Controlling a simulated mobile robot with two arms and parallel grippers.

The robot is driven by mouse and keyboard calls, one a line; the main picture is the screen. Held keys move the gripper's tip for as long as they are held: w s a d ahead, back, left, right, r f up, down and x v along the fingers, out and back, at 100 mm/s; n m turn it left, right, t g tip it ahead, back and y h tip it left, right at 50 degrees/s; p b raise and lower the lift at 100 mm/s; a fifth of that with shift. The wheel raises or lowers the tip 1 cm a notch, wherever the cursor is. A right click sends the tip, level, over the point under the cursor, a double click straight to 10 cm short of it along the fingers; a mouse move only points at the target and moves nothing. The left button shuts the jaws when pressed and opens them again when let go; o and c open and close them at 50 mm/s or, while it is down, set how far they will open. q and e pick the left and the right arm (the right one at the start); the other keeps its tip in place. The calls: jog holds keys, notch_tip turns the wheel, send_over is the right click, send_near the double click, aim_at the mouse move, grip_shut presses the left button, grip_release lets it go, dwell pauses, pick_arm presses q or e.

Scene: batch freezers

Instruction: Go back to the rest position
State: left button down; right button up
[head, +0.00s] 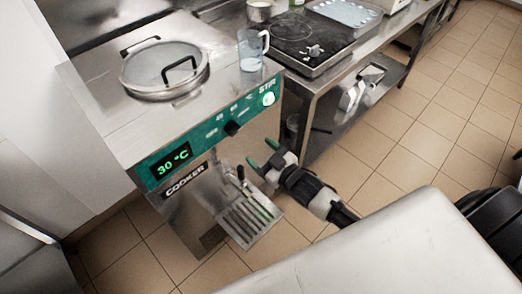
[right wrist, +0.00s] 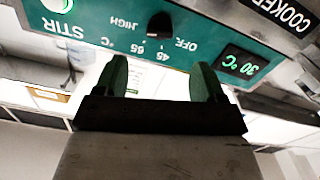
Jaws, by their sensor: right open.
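My right gripper (head: 263,153) is open and empty in front of the cooker (head: 185,205), below the right part of its green control panel (head: 205,133). In the right wrist view the two green fingers of this gripper (right wrist: 160,75) are spread apart, with nothing between them. The black knob (head: 233,128) is apart from the fingers; it also shows in the right wrist view (right wrist: 159,25). The display (head: 168,162) reads 30 °C. The round STIR button (head: 268,99) looks lit. My left gripper is in neither view.
A lidded pan opening (head: 165,70) and a clear jug (head: 252,50) are on top of the cooker. A drip tray (head: 250,218) juts out below. A steel table (head: 340,75) with a black hob (head: 305,40) stands to the right. Tiled floor (head: 440,120) is clear at right.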

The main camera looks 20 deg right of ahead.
jog(key=shift+f, duration=0.1)
jog(key=s+d+f+m+g+h, duration=0.15)
jog(key=s+f, duration=0.25)
jog(key=f, duration=0.5)
jog(key=s+d+f+m+g+h, duration=0.1)
jog(key=s+f+g+h, duration=0.2)
jog(key=f, duration=0.5)
jog(key=s+d+f+m+g, duration=0.1)
jog(key=s+d+f+g, duration=0.15)
jog(key=s+f, duration=0.5)
jog(key=s+f+g, duration=0.3)
jog(key=s+f, duration=0.2)
jog(key=s, duration=0.4)
jog(key=s+a+f+g+h, duration=0.1)
jog(key=s+f+g, duration=0.2)
jog(key=s, duration=0.6)
jog(key=s+a+f+g, duration=0.1)
jog(key=s+f+g, duration=0.2)
jog(key=s+f, duration=0.5)
jog(key=shift+s+a+m+h, duration=0.15)
jog(key=shift+s+m+h, duration=0.25)
jog(key=shift+s, duration=0.2)
